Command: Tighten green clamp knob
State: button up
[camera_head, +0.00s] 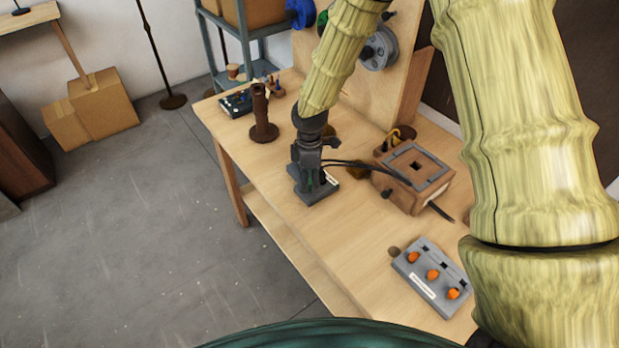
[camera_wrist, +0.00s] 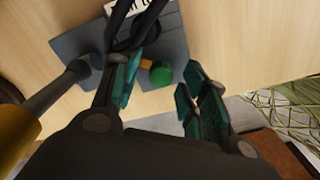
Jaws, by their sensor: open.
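The green clamp knob (camera_wrist: 160,75) is a small round knob on a short brass-coloured stem. It shows in the wrist view above a grey clamp block (camera_wrist: 172,38), which also sits on the workbench in the head view (camera_head: 322,192). My gripper (camera_head: 309,172) points down over this block. In the wrist view its teal-padded fingers (camera_wrist: 164,86) are open, one on each side of the knob, with a visible gap on the right. I cannot tell whether the left finger touches the knob. In the head view my gripper mostly hides the knob.
Black cables (camera_head: 345,163) run from the clamp to a brown wooden box (camera_head: 408,203) on the right. A grey panel with orange knobs (camera_head: 424,281) lies nearer on the bench (camera_head: 310,243). A brown spindle (camera_head: 262,112) stands behind left. The bench's front left is clear.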

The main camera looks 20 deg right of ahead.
notch_tip(320, 180, up, 12)
dwell(0.6)
